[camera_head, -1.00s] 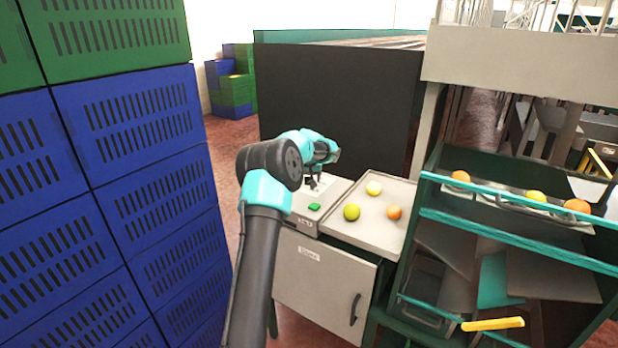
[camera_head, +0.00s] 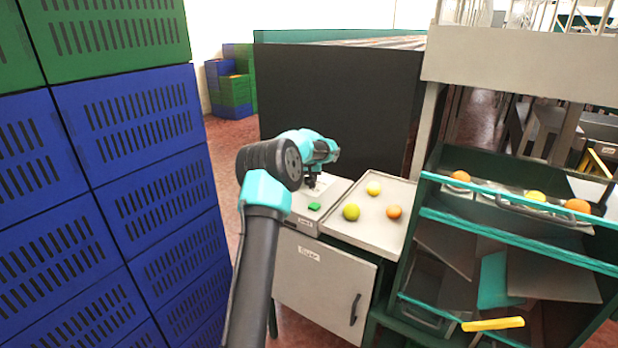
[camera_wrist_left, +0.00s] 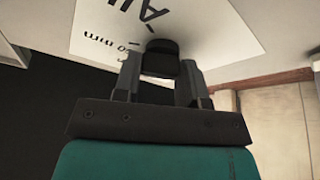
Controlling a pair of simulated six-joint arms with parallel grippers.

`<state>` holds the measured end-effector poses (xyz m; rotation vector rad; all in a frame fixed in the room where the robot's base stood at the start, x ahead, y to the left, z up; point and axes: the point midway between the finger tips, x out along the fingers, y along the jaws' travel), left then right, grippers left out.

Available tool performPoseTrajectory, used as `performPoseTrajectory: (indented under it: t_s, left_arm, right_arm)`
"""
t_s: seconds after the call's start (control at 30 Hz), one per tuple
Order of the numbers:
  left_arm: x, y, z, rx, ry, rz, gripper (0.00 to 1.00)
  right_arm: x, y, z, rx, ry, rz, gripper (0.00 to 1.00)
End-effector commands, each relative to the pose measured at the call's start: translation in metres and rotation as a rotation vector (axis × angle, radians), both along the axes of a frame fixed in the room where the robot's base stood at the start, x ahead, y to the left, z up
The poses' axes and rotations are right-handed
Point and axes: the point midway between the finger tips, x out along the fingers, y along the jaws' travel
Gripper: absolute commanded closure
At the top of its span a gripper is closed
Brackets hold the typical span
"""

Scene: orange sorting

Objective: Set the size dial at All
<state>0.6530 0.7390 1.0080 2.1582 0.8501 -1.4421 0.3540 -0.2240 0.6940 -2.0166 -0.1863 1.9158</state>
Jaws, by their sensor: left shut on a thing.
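My left gripper (camera_head: 313,180) is over the left part of the grey control box (camera_head: 338,186) on the cabinet. In the left wrist view its two fingers (camera_wrist_left: 160,82) are shut on a black dial knob (camera_wrist_left: 160,58), one finger on each side. A white label (camera_wrist_left: 200,30) with black print lies under the knob. Large letters, apparently "All", show near its top edge, with smaller print to the left. The arm hides most of the dial in the head view, and I cannot tell where the pointer stands. My right gripper is not in view.
A green button (camera_head: 314,206) sits just in front of the gripper. A tray (camera_head: 383,238) with several fruits is to the right, beside a green rack (camera_head: 440,215) holding oranges. Blue crates (camera_head: 140,200) are stacked close on the left.

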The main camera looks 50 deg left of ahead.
Motion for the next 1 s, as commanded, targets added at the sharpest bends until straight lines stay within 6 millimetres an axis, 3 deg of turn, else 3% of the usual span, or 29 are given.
performPoseTrajectory:
  t_s: [0.37, 1.0]
  left_arm:
    - [-0.0008, 0.001, 0.0004, 0.001, -0.001, -0.193, 0.85]
    - [-0.002, 0.0039, -0.0006, -0.001, -0.001, -0.749, 0.85]
  right_arm:
    - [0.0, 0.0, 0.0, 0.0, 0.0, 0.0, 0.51]
    - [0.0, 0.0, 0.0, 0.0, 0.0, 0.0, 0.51]
